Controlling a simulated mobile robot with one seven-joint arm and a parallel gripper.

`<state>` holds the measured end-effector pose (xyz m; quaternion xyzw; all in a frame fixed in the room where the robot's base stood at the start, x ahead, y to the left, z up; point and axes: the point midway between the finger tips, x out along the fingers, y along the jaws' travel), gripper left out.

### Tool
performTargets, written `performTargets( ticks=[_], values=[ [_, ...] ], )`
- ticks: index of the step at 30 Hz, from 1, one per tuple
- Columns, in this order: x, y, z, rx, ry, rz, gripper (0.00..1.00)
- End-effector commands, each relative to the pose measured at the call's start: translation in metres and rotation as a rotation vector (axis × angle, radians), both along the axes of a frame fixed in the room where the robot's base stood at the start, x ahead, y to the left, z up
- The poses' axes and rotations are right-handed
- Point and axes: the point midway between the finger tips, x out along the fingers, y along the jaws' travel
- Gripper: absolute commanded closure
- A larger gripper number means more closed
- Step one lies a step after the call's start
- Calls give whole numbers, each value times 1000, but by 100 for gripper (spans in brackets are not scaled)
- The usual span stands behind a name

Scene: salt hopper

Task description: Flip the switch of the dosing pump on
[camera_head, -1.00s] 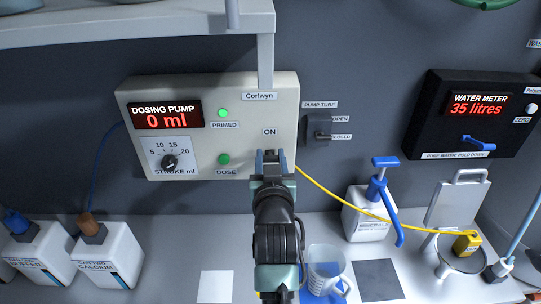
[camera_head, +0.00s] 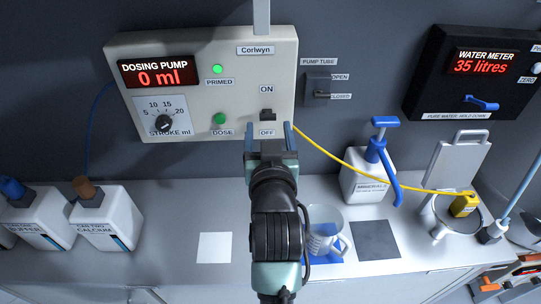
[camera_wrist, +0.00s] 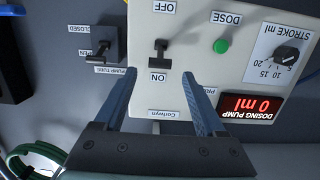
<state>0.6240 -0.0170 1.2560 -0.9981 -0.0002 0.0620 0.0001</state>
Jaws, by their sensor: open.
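The dosing pump (camera_head: 230,50) is a cream box on the back wall; its red display reads 0 ml and its PRIMED lamp is green. Its dark switch (camera_head: 267,115) sits between the ON and OFF labels, close above OFF in the head view. In the wrist view, which is upside down, the switch lever (camera_wrist: 158,64) juts close to ON, so its setting is hard to tell. My gripper (camera_head: 268,127) is open and empty in front of the panel, around the OFF label. In the wrist view my gripper's blue fingers (camera_wrist: 160,78) stand either side of the ON label, apart from the lever.
The pump tube switch (camera_head: 320,92) is right of the pump, with the water meter (camera_head: 470,80) beyond. On the counter are a calcium canister (camera_head: 108,218), a jug (camera_head: 325,230), a minerals pump bottle (camera_head: 365,175) and a white square (camera_head: 214,247). A yellow tube runs rightward.

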Motion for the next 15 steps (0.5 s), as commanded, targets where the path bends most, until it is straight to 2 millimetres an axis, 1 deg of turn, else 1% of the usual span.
performTargets(
  ticks=[1,6,10,15],
  values=[
    [-10,0,-2,1,0,0,28],
    [-38,0,2,1,0,0,28],
    [-55,0,5,1,0,-1,28],
    [-67,0,7,0,1,-1,28]
  ],
)
